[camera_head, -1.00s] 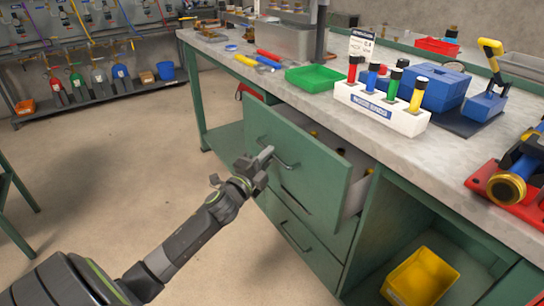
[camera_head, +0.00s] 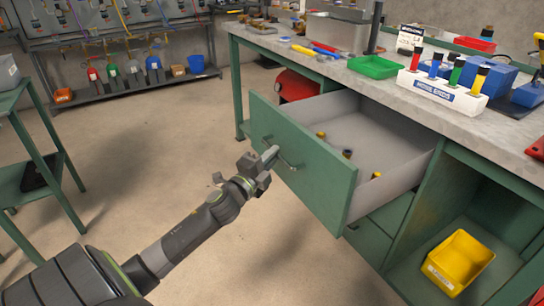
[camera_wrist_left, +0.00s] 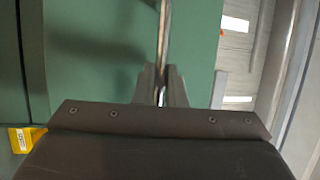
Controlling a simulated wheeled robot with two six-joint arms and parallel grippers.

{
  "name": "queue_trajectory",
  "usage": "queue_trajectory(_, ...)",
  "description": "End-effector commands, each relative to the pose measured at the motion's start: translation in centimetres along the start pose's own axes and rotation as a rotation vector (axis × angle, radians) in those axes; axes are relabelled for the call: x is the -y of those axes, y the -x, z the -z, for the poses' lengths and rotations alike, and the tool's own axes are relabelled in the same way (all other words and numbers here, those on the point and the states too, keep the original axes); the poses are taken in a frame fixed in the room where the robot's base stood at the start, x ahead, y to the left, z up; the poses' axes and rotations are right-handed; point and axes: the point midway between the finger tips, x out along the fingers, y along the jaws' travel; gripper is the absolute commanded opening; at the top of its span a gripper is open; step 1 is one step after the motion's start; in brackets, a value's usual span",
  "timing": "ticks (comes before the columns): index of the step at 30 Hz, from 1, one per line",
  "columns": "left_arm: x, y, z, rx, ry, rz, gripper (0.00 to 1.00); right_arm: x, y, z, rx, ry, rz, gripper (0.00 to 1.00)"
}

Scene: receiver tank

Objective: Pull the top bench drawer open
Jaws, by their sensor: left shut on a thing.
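The top bench drawer (camera_head: 310,172) is pulled well out of the green bench. Its grey inside shows, with a few small yellow and dark pieces (camera_head: 347,153) lying in it. Its bar handle (camera_head: 287,163) is on the green front. My left gripper (camera_head: 266,160) is shut on the handle, at the drawer's front. In the left wrist view the fingers (camera_wrist_left: 161,88) close around the thin handle bar (camera_wrist_left: 164,40), before the green drawer front (camera_wrist_left: 95,50). My right gripper is in neither view.
The worktop (camera_head: 400,97) carries a green tray (camera_head: 374,67) and a white hose-ends rack (camera_head: 440,92). A yellow bin (camera_head: 458,262) sits in the open bay at right. A green stand (camera_head: 30,140) is at left. The floor between is clear.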

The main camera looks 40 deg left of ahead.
Motion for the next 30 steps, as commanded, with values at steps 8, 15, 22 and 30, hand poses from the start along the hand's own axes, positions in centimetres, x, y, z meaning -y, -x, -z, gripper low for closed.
queue_trajectory(8, -0.06, 0.02, -0.02, 0.001, 0.001, -0.001, 0.0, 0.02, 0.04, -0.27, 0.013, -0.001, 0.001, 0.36)
queue_trajectory(15, -0.06, 0.01, -0.01, 0.001, 0.001, -0.001, 0.0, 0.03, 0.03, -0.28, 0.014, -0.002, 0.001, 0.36)
queue_trajectory(22, -0.03, 0.0, -0.01, 0.0, 0.0, 0.0, 0.32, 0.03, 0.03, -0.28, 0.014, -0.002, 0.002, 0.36)
queue_trajectory(30, -0.01, 0.07, 0.0, 0.0, 0.0, 0.0, 0.32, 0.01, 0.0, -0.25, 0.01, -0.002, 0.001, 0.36)
